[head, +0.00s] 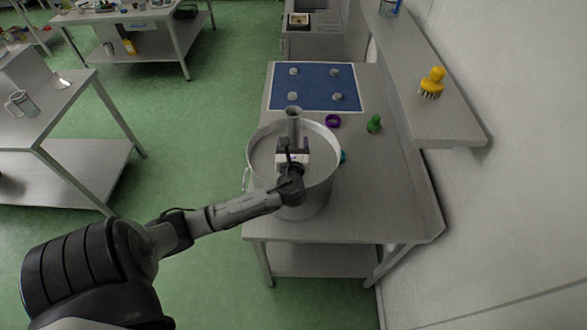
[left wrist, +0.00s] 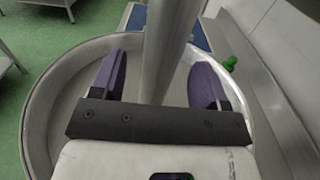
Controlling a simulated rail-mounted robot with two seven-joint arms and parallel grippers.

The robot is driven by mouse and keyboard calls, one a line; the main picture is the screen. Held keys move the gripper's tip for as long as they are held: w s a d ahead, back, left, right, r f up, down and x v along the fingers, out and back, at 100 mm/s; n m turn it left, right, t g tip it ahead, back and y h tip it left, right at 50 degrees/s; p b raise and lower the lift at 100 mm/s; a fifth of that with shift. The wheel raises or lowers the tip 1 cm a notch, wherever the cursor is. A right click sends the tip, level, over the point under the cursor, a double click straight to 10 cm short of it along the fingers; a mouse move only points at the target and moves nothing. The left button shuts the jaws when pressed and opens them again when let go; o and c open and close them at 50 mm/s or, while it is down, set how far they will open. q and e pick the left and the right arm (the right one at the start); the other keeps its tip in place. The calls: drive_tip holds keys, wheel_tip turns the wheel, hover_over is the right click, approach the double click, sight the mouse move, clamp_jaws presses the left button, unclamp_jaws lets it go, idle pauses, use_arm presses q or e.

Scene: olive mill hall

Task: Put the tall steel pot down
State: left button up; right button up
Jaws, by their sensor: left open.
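A large steel pot (head: 321,192) with a wide round rim and a side handle stands upright on the steel table near its front left edge. Its rim also shows in the left wrist view (left wrist: 40,105). A narrow upright steel tube (head: 294,121) rises over the pot's opening; its lower end is hidden by my gripper. My left gripper (head: 293,145) is over the pot's opening. Its purple fingers are open, one on each side of the tube (left wrist: 170,45) in the left wrist view. My right gripper is not in view.
Behind the pot lie a blue mat (head: 315,84) with several grey pieces, a purple ring (head: 333,120) and a green object (head: 374,125). A teal object (head: 343,156) is partly hidden by the pot. A wall shelf (head: 410,60) holding a yellow brush (head: 432,82) borders the right.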

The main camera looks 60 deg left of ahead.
use_arm(q)
drive_tip(key=shift+x, duration=2.45)
drive_tip(key=shift+r, duration=0.15)
drive_tip(key=shift+c, duration=0.4)
drive_tip(key=shift+d, duration=0.1)
clamp_jaws()
drive_tip(key=shift+r+p, duration=0.15)
drive_tip(key=shift+p, duration=0.15)
